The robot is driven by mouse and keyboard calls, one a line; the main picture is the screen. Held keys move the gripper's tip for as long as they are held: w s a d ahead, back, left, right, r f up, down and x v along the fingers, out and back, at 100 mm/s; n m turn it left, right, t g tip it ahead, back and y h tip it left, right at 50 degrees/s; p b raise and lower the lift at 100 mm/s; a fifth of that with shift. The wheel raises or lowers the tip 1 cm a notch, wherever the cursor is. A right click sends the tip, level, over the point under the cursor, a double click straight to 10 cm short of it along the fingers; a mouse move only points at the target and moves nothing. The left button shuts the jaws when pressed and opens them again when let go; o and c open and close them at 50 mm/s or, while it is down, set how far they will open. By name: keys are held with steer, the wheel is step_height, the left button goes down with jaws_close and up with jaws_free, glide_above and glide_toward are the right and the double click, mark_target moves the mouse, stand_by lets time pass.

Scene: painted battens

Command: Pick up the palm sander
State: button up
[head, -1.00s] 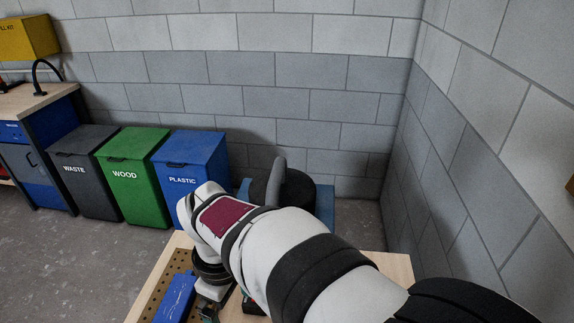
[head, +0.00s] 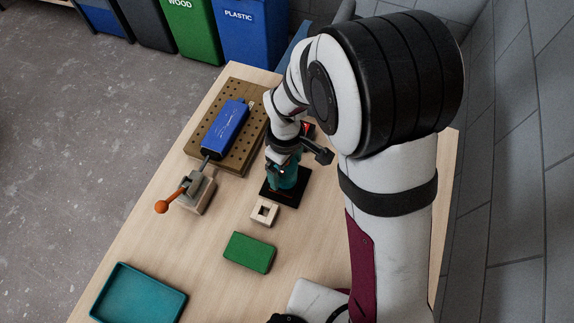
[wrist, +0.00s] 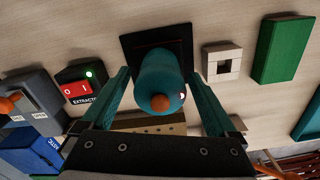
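The palm sander (head: 285,181) is teal and stands on a dark square pad on the wooden bench in the head view. In the wrist view the sander (wrist: 157,74) is seen from above, with an orange round spot on its top, and the dark pad shows beyond it. My gripper (wrist: 158,78) has its two teal fingers apart, one on each side of the sander's body. A small gap shows between each finger and the body. In the head view my gripper (head: 286,153) is over the sander, and my wrist partly hides it.
A blue box (head: 226,126) lies on a perforated board (head: 243,160) to the left. A grey clamp (head: 196,192) with an orange ball handle, a wooden block with a hole (head: 264,211), a green block (head: 249,252) and a teal tray (head: 110,280) are nearby. An extractor switch (wrist: 78,88) stands close.

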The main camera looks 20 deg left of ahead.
jaws_close()
stand_by(0.4)
step_height(320, 180, up, 4)
steer(key=shift+r, duration=0.2)
steer(key=w+d+r, duration=0.1)
steer(key=d+r, duration=0.5)
steer(key=d, duration=0.5)
steer(key=shift+w+d+r, duration=0.25)
steer(key=shift+w+r, duration=0.1)
steer(key=shift+w, duration=0.05)
